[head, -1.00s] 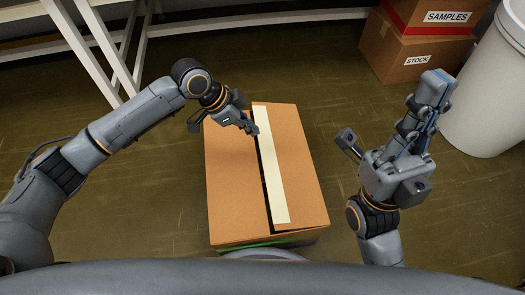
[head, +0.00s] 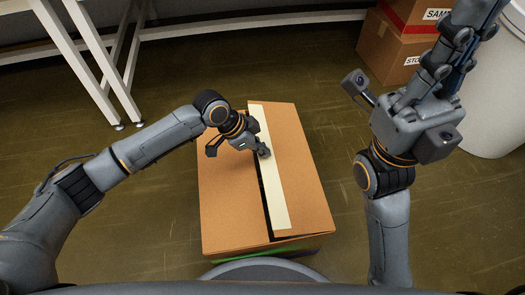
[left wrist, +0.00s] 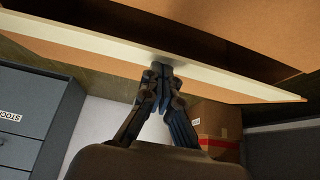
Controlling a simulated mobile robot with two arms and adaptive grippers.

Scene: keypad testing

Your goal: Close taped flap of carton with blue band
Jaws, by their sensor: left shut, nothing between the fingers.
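The carton (head: 228,205) stands on the floor in the middle of the head view. Its right flap (head: 298,165) carries a pale tape strip (head: 274,197) along its inner edge. A narrow dark gap runs beside the strip, and the flap sits slightly raised. A green and purplish stripe shows low on the near side; I cannot make out a clear blue band. My left gripper (head: 264,153) is shut and empty, its tips at the strip. In the left wrist view its tips (left wrist: 160,68) meet the taped edge (left wrist: 215,75). My right gripper (head: 465,45) is raised, away from the carton.
Stacked cartons (head: 392,50) and a white bin (head: 495,100) stand at the back right. White table legs (head: 100,60) are at the back left. A grey drawer cabinet (left wrist: 35,125) shows in the left wrist view. The floor around the carton is clear.

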